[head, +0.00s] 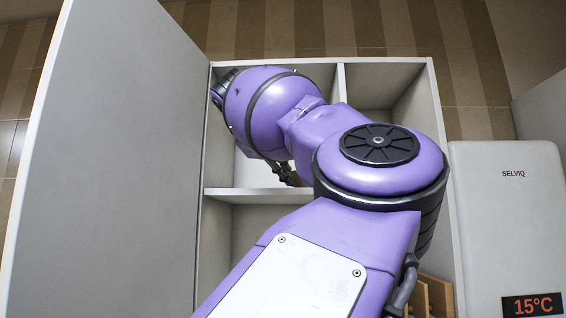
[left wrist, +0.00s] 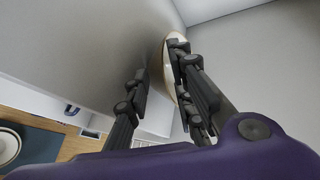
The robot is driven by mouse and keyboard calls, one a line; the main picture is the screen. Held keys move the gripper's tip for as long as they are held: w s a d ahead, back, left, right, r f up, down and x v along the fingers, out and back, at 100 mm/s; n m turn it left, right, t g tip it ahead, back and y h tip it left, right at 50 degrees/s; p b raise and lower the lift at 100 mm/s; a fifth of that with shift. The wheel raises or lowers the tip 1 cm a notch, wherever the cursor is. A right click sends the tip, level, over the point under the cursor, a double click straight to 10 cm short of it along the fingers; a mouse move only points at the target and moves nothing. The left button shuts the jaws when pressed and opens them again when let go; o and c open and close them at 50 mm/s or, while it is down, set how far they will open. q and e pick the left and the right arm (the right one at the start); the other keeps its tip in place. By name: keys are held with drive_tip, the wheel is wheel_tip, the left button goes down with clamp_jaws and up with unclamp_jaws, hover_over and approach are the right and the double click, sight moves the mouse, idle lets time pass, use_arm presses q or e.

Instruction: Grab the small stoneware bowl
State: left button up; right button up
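The small stoneware bowl (left wrist: 167,68) shows in the left wrist view as a narrow cream and brown curve beside the right-hand finger. Much of it is hidden behind that finger. My left gripper (left wrist: 160,78) is open, its two fingers apart, with the bowl's edge close to the right-hand finger. I cannot tell whether they touch. In the head view my left arm reaches into the upper left compartment of the cabinet, and only a dark bit of the gripper (head: 287,174) shows below the wrist. The bowl is hidden there. My right gripper is not in view.
The open cabinet (head: 270,196) has a divider and a shelf close around my arm. Its open door (head: 110,150) stands at left. A white SELVIQ appliance (head: 510,230) stands at right. The left wrist view shows a round dish (left wrist: 8,146) on a blue mat (left wrist: 42,150) below.

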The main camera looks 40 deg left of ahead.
use_arm(q)
drive_tip(key=shift+w, duration=0.2)
drive_tip(key=shift+f, duration=0.1)
drive_tip(key=shift+c, duration=0.5)
clamp_jaws()
drive_tip(key=shift+s, duration=0.1)
